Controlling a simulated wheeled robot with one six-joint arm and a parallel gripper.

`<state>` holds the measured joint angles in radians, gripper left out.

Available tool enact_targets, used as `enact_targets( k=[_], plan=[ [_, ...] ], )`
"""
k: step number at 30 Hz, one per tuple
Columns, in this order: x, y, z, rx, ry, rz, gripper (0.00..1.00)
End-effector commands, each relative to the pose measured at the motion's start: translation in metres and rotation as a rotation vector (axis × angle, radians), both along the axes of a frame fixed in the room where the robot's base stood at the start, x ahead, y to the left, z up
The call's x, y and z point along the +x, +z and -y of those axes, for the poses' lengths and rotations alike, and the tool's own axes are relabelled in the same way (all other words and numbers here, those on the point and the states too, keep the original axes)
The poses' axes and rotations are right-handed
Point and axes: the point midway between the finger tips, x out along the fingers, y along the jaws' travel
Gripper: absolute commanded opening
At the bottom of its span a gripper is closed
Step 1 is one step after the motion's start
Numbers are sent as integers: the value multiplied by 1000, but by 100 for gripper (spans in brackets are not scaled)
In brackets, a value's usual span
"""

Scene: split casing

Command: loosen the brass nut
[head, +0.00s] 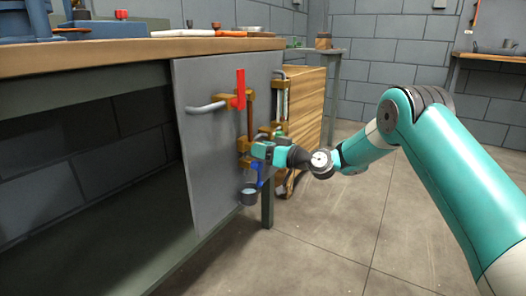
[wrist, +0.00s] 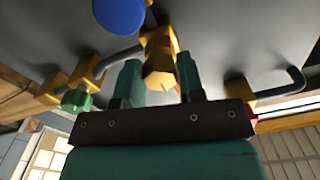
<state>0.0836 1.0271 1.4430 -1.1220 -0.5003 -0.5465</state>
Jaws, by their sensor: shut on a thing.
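The brass nut (wrist: 160,76) is a hexagonal, yellow-brown piece on the brass pipework, seen end-on in the wrist view. My gripper (wrist: 159,68) has one teal finger on each side of it and is shut on it. In the head view my gripper (head: 258,151) reaches the brass fittings low on the grey panel (head: 205,150) from the right. The nut is hidden there behind my gripper.
A red lever (head: 240,88) stands above on the panel. A green knob (wrist: 76,100) is close by on the pipework. The floor (head: 330,240) in front is clear.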

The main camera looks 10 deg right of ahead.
Motion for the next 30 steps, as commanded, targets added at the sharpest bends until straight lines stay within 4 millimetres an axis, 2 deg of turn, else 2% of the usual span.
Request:
enact_targets(
  k=[6, 7, 9, 10, 20, 26, 30],
  plan=[
    [0, -2, 1, -1, -2, -5, 12],
    [0, -2, 1, -1, -2, -5, 43],
    [0, -2, 1, 0, -1, -4, 59],
    [0, -1, 1, 0, -1, -4, 61],
    [-2, 0, 3, 1, 0, -3, 61],
    [-22, 3, 26, 2, -4, -7, 61],
    [-46, 2, 53, 3, -6, -9, 61]
  ],
)
